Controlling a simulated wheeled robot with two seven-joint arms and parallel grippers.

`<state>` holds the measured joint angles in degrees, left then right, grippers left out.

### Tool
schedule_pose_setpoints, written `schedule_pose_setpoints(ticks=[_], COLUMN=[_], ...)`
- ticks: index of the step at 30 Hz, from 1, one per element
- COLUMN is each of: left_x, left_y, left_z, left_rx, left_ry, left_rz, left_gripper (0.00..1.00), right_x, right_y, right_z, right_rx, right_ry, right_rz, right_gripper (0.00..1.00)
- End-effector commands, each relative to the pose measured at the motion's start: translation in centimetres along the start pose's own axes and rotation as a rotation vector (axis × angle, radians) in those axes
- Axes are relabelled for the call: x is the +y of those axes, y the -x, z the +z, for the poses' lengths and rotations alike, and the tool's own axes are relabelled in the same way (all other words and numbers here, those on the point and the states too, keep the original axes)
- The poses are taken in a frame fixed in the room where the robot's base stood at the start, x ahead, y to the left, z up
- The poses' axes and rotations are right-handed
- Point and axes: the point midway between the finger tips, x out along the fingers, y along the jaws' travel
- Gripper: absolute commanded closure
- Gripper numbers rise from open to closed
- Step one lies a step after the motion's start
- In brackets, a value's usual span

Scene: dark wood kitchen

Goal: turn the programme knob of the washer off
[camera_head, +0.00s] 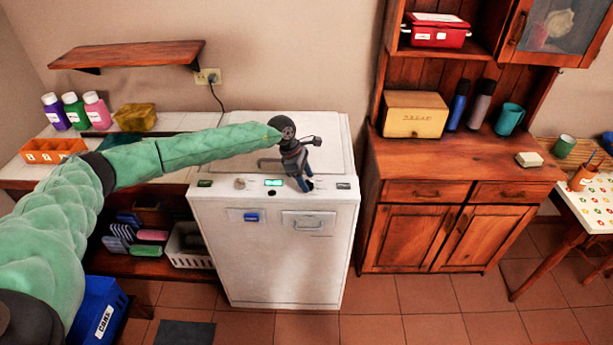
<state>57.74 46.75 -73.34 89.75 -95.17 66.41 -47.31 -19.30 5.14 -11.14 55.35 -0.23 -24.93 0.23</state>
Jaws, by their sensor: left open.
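The white washer (272,240) stands against the wall, with its controls along the front top edge. A small beige round knob (240,183) sits left of the lit green display (273,182). My left gripper (306,186) is open, pointing down at the panel right of the display. Its fingers hide that part of the panel, so I cannot tell whether they touch a control there, nor which way any knob points. My right gripper is not in view.
A dark button (205,183) and another control (343,186) flank the panel ends. A drawer handle (307,223) is below. A wooden cabinet (455,200) stands to the right, and a low shelf with a white basket (188,247) to the left.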

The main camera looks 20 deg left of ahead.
Motion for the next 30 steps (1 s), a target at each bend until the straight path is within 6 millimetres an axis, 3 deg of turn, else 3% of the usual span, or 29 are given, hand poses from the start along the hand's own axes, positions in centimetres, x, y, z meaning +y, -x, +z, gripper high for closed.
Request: schedule_pose_setpoints(ticks=[11, 18, 26, 30], left_x=[0.0, 0.0, 0.0, -0.1], left_y=[-0.6, -0.6, -0.6, -0.8], left_z=[0.0, 0.0, -0.1, -0.1], left_rx=[0.0, 0.0, 0.0, 0.0], left_ry=[0.0, 0.0, 0.013, 0.046], left_rz=[-0.001, 0.0, 0.005, 0.018], left_gripper=[0.45, 0.88, 0.88, 0.88], right_x=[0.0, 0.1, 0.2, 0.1], right_y=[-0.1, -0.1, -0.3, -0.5], right_z=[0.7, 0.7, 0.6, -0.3], right_rx=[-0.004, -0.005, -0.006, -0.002], right_ry=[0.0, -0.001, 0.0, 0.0], right_rz=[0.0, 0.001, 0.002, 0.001], right_gripper=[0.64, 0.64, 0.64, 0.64])
